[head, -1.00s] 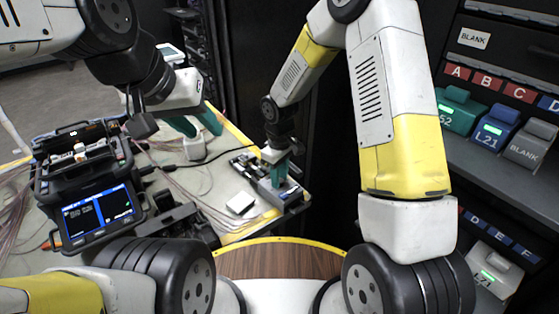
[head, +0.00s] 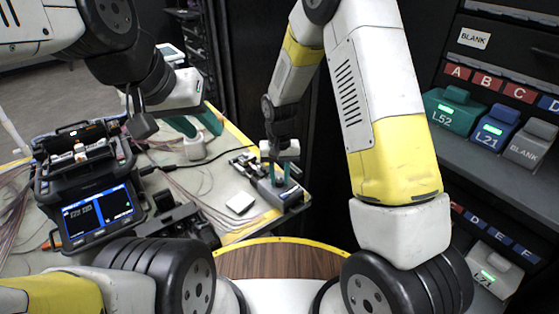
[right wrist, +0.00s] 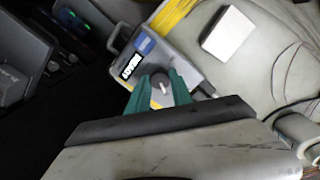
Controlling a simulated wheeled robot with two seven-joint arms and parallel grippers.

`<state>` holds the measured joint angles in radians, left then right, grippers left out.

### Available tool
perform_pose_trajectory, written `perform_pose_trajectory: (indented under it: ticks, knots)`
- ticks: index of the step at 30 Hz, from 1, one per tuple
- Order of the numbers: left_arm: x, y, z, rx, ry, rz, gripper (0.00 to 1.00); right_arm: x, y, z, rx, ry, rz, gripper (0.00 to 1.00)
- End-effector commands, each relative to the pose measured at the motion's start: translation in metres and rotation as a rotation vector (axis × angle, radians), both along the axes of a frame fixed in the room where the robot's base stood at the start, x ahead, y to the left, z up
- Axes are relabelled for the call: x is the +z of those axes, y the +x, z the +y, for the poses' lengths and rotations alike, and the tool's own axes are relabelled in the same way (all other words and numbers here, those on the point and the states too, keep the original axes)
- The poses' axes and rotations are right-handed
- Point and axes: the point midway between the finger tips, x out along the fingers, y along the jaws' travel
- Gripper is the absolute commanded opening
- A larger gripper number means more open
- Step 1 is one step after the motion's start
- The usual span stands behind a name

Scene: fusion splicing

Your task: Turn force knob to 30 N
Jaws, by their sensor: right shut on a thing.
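A small readout (right wrist: 132,66) beside the knob is too small and tilted to read. In the head view the box (head: 283,198) sits at the table's right edge under my right gripper (head: 281,172), and the knob is hidden there. My left gripper (head: 197,124) is open and empty above the table, with its teal fingers apart.
A fusion splicer (head: 88,185) with a lit blue screen stands at left. A white square block (head: 240,203) lies left of the box. Cables (head: 190,180) cross the table. A shelf (head: 520,165) with coloured labelled boxes is at right.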

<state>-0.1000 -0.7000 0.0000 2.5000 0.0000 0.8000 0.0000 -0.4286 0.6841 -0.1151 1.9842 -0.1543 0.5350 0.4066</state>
Motion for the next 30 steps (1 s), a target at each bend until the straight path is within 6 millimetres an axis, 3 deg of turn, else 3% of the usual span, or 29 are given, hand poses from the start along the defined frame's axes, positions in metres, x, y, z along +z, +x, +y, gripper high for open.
perform_pose_trajectory:
  ticks: [23, 24, 30]
  knots:
    - [0.0, 0.0, 0.0, 0.0, 0.0, 0.0, 0.36, 0.0005, 0.0012, 0.0003, -0.102, 0.001, -0.003, 0.0]
    - [0.0, 0.0, 0.0, 0.0, 0.0, 0.0, 0.36, 0.0005, 0.0012, 0.0003, -0.101, 0.001, -0.003, 0.32]
    - [0.0, 0.0, 0.0, 0.0, 0.0, 0.0, 0.36, 0.0003, 0.0006, 0.0001, -0.101, 0.001, -0.002, 0.35]
